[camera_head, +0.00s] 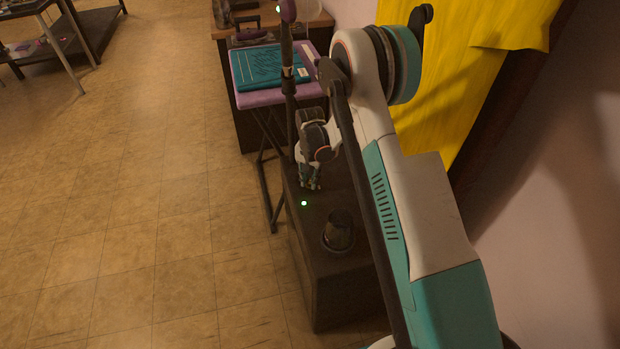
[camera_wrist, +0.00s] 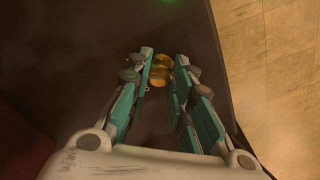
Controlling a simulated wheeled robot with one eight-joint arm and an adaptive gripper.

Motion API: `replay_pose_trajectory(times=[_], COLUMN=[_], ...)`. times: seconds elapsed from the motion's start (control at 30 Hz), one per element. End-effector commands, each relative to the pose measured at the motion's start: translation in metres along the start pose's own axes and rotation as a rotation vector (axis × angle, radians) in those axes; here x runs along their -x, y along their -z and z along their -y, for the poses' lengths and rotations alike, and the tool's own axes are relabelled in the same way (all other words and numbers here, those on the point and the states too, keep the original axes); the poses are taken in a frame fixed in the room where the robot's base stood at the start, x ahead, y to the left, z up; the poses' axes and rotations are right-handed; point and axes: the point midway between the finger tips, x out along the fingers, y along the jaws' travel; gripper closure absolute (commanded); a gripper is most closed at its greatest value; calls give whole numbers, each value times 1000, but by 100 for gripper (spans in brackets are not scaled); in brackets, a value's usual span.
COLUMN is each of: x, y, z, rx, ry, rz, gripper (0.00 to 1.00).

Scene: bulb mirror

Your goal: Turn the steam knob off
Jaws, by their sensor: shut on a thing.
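A small brass-coloured knob (camera_wrist: 160,72), which I take to be the steam knob, sits on a dark surface in the wrist view. My gripper (camera_wrist: 164,66) has its teal fingers on either side of it and is shut on it. In the head view my gripper (camera_head: 311,186) is low over the far part of a dark box (camera_head: 345,290). There the fingers hide the knob. The knob's turn position cannot be read.
A dark cup-like piece (camera_head: 338,232) stands nearer on the box. Behind is a purple-topped stool (camera_head: 262,97) with a teal book (camera_head: 270,68). A yellow cloth (camera_head: 460,70) hangs at right.

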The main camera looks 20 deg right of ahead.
Motion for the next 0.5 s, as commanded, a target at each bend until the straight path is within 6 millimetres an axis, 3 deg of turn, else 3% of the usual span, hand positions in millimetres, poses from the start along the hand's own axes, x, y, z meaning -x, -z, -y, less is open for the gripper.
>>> replay_pose_trajectory(times=[0.27,0.5], x=[0,0], y=[0,0], z=[0,0], rx=[88,274], ry=[0,0], rz=[0,0], gripper=[100,100])
